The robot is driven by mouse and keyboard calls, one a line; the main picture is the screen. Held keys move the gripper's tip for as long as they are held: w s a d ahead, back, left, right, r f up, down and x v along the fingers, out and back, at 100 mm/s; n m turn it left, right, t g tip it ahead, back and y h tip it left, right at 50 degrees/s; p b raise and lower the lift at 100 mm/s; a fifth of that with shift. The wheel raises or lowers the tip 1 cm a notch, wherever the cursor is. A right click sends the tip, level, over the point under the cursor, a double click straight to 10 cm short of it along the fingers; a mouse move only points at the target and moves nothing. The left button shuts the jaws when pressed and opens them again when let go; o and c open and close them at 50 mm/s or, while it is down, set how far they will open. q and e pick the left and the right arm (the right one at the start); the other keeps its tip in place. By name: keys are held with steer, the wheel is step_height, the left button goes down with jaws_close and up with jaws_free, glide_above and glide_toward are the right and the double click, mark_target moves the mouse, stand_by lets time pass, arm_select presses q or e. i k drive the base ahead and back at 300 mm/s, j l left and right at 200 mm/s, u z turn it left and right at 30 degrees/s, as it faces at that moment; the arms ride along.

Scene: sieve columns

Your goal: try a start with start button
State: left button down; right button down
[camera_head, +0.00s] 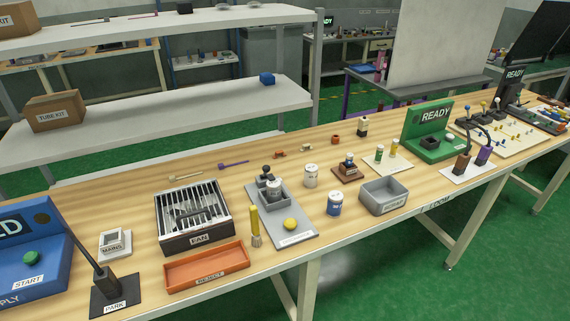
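The start button is a green round knob (31,257) on the sloped face of a blue box (45,285) at the far left. A START label (28,281) lies below the knob. The box's upright back panel (22,222) bears a display of which only the end, "D", shows; the left part of the box is cut off by the picture edge. "PPLY" is readable on its front. Nothing touches the knob. Neither of my grippers shows in the head view.
A black rod in a PARK stand (115,295) leans up beside the blue box. A MAINS block (115,243), a FAN box (195,215) and an orange REJECT tray (207,267) stand to the right. A green READY unit (436,128) is farther right.

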mark_target(31, 258)
steer(key=u, duration=1.75)
steer(key=k+l+u, duration=0.25)
steer(key=i+l, duration=0.05)
steer(key=l, duration=0.05)
